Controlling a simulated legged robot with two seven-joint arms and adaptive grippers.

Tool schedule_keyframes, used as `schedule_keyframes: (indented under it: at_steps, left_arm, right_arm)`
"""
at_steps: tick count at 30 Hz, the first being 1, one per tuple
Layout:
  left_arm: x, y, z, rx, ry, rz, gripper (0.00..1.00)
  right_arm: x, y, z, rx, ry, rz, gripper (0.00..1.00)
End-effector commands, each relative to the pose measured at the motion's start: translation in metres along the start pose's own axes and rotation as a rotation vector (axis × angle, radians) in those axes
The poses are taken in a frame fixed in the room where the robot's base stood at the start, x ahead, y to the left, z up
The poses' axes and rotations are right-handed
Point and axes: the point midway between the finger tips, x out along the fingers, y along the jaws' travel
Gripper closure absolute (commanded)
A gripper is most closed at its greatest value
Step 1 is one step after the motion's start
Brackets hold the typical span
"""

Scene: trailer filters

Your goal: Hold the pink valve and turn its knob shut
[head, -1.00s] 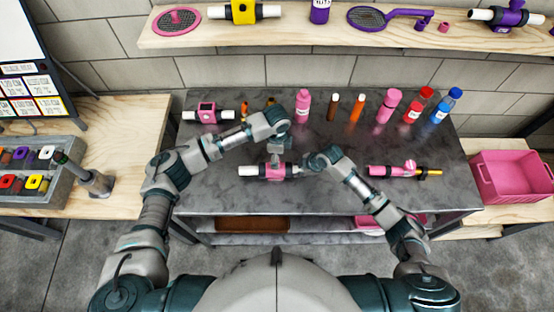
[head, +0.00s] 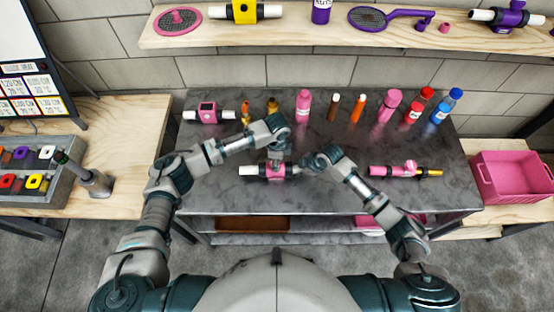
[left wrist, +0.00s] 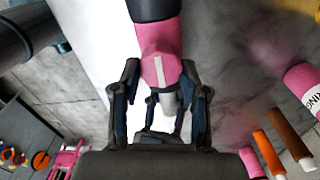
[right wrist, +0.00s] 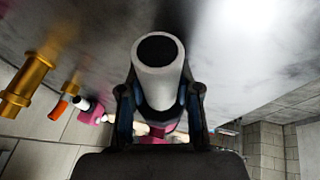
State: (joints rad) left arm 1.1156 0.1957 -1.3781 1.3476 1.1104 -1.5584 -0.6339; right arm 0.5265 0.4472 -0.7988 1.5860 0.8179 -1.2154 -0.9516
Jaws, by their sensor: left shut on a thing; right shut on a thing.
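The pink valve (head: 275,172), with a white pipe end on its left, is at the front middle of the grey table (head: 225,180). My left gripper (head: 277,160) comes down on it from above. In the left wrist view its fingers (left wrist: 158,98) stand on both sides of the valve's pink knob (left wrist: 160,65), which bears a white line, and are shut on it. My right gripper (head: 301,167) is at the valve's right end. In the right wrist view its fingers (right wrist: 158,100) are shut on the white pipe end (right wrist: 160,85). The grippers hide part of the valve.
Another pink valve (head: 208,113) lies at the table's back left. A pink tube piece with a brass end (head: 405,171) lies at the right. Several bottles, including a pink one (head: 303,104), stand along the back. A pink crate (head: 510,178) is at far right.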

Motion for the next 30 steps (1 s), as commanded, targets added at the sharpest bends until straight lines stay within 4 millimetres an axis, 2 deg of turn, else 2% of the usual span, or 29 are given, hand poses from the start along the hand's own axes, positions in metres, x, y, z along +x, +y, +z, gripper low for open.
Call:
schedule_keyframes:
  at_steps: [11,30]
  left_arm:
    - [0.0001,-0.0019,0.0017,0.126,-0.002,-0.004,0.91]
    - [0.0002,-0.0031,0.0012,0.71,-0.004,-0.005,0.9]
  right_arm:
    - [0.0004,-0.0016,-0.0028,-0.005,0.005,-0.004,1.0]
    - [0.0009,-0.0026,-0.0041,-0.008,0.008,-0.007,1.0]
